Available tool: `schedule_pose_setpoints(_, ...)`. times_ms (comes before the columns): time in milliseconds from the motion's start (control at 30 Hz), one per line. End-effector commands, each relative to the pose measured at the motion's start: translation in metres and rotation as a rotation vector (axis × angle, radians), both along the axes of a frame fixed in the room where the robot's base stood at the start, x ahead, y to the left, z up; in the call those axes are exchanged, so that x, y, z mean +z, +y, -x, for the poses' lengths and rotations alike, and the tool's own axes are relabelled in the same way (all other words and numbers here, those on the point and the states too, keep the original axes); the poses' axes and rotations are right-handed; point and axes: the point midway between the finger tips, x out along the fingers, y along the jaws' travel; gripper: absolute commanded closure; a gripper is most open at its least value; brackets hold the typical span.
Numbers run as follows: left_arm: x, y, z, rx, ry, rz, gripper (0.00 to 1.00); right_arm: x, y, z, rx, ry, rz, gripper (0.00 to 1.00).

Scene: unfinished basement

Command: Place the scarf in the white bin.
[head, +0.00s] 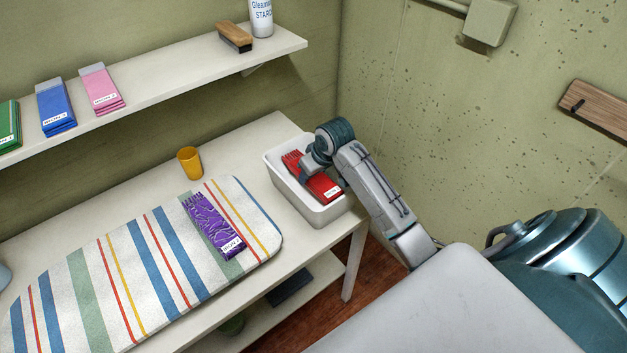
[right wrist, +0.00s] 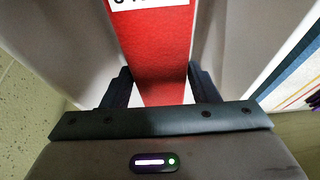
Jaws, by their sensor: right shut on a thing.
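A folded red scarf (head: 322,187) with a white label lies within the outline of the white bin (head: 321,217) at the right end of the table. My right gripper (head: 305,172) reaches over the bin and is shut on the scarf. In the right wrist view the red scarf (right wrist: 150,55) runs between the two fingers, with pale bin walls on both sides. I cannot tell whether the scarf touches the bin floor. A folded purple scarf (head: 210,222) with a white label lies on the striped ironing pad. My left gripper is not in view.
The striped pad (head: 85,290) covers much of the table (head: 150,165). A yellow cup (head: 189,161) stands behind it. The shelf (head: 160,95) above holds green, blue and pink folded cloths, a brush (head: 234,38) and a starch bottle (head: 262,15). A wall is close on the right.

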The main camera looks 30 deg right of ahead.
Motion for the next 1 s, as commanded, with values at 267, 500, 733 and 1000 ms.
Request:
schedule_pose_setpoints(267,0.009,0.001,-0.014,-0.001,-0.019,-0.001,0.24,-0.030,0.000,0.000,-0.001,0.003,0.000,0.70)
schedule_pose_setpoints(500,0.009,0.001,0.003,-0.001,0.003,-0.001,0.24,-0.048,0.000,0.000,0.001,0.000,0.000,0.70)
schedule_pose_setpoints(733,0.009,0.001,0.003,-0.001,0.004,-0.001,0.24,-0.049,0.000,0.000,0.000,0.000,0.000,0.70)
schedule_pose_setpoints(1000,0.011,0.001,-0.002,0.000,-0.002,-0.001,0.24,-0.056,0.000,0.000,0.000,0.000,0.001,0.70)
